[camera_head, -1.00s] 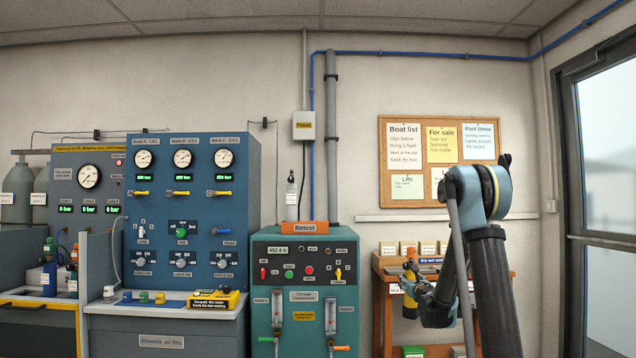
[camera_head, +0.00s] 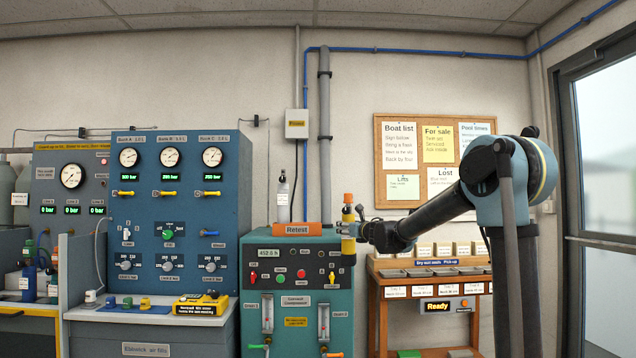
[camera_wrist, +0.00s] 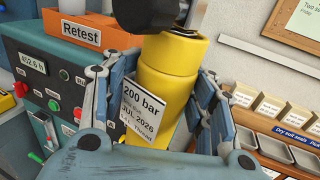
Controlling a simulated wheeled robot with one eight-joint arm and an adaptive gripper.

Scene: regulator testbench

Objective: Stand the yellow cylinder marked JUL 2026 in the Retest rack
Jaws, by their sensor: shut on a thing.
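My gripper (camera_head: 357,230) is shut on a yellow cylinder (camera_head: 348,218) and holds it upright, raised beside the right end of the green cabinet's top. In the wrist view the cylinder (camera_wrist: 168,72) stands between the blue fingers (camera_wrist: 150,115), and its tag (camera_wrist: 140,112) reads 200 bar, JUL 2026 and a thread line partly hidden. The orange Retest sign (camera_head: 297,229) sits on top of the green cabinet, and it also shows in the wrist view (camera_wrist: 80,31). A grey cylinder (camera_head: 282,195) stands behind the sign's left end.
The green compressor cabinet (camera_head: 262,262) is just left of my gripper. A wooden bench (camera_head: 380,330) with trays and dry suit seal boxes stands to the right. A pipe (camera_head: 324,140) runs up the wall behind. The blue test panel (camera_head: 180,200) is further left.

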